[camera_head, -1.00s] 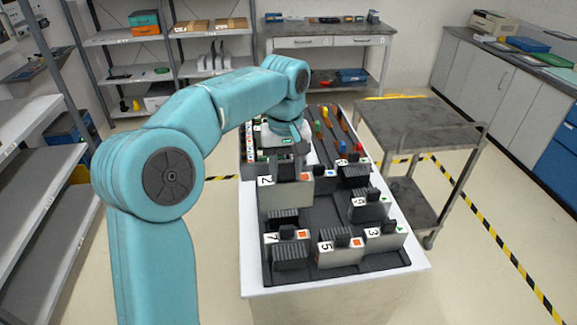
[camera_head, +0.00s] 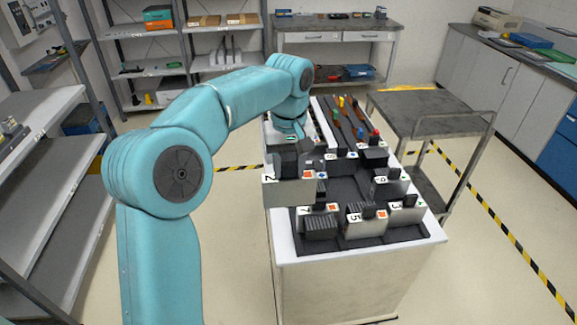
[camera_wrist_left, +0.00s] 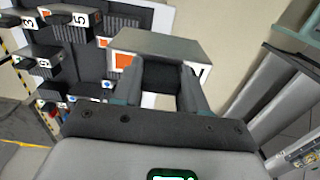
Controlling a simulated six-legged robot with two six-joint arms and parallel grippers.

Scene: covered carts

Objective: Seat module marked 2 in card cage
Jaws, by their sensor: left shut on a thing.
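My left gripper (camera_head: 290,160) is shut on module 2 (camera_head: 289,192), a grey box with a black grip and a white label with an orange square. The module is held at the near left of the black tray (camera_head: 345,187), overlapping the cart's left edge in the head view. In the left wrist view the fingers (camera_wrist_left: 170,82) clasp its black grip, and the module's grey side (camera_wrist_left: 160,42) faces up the picture. I cannot make out the card cage clearly; my arm and the module cover the cart's left side. My right gripper is not in view.
Modules 7 (camera_head: 320,228), 5 (camera_head: 366,226), 3 (camera_head: 406,210) and 9 (camera_head: 388,185) stand in the tray on the white cart (camera_head: 345,262). Coloured-handled items (camera_head: 352,112) lie at the back. A grey trolley (camera_head: 430,112) stands to the right, shelves to the left.

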